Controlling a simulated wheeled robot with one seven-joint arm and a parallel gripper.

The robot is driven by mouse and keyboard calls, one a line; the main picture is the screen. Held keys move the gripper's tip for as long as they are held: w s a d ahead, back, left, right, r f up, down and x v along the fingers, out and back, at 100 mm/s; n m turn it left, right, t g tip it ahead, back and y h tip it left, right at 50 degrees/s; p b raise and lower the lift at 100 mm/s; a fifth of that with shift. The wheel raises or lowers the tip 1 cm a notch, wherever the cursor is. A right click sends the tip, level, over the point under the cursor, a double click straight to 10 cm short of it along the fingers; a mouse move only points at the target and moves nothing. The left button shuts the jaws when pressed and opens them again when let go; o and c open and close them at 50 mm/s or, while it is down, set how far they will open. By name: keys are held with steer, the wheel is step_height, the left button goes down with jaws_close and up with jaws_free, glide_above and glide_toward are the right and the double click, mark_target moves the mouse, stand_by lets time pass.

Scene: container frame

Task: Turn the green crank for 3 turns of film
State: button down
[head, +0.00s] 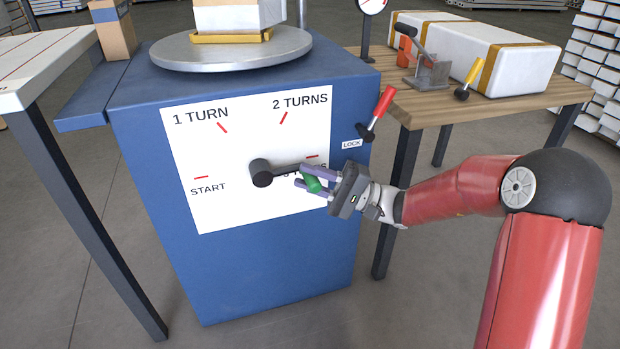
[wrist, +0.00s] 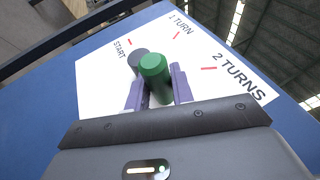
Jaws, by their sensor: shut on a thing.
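The crank's green handle (head: 312,185) is between the purple fingers of my gripper (head: 311,182), which is shut on it. In the wrist view the green handle (wrist: 155,76) stands between the two fingers of my gripper (wrist: 158,88). The dark crank arm (head: 285,172) runs right from its hub (head: 261,174) on the white dial panel (head: 225,215). The arm points just below the red mark (head: 311,156) at the right, and it and my gripper partly cover the "3 TURNS" label (head: 312,170). The labels START, 1 TURN and 2 TURNS are readable.
The blue machine (head: 275,290) carries a grey turntable (head: 230,50) with a wrapped load on top. A red lever (head: 378,110) beside a LOCK label is close above my gripper. A wooden table (head: 400,95) with a white box (head: 490,58) stands at the right.

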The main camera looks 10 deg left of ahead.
steer(key=shift+f, duration=0.35)
stand_by(0.3)
steer(key=c, duration=1.2)
jaws_free()
steer(key=shift+a, duration=0.1)
steer(key=s+v, duration=0.1)
steer(key=v, duration=0.6)
steer(key=shift+w+d, duration=0.4)
steer(key=shift+w, duration=0.1)
steer(key=shift+f, duration=0.1)
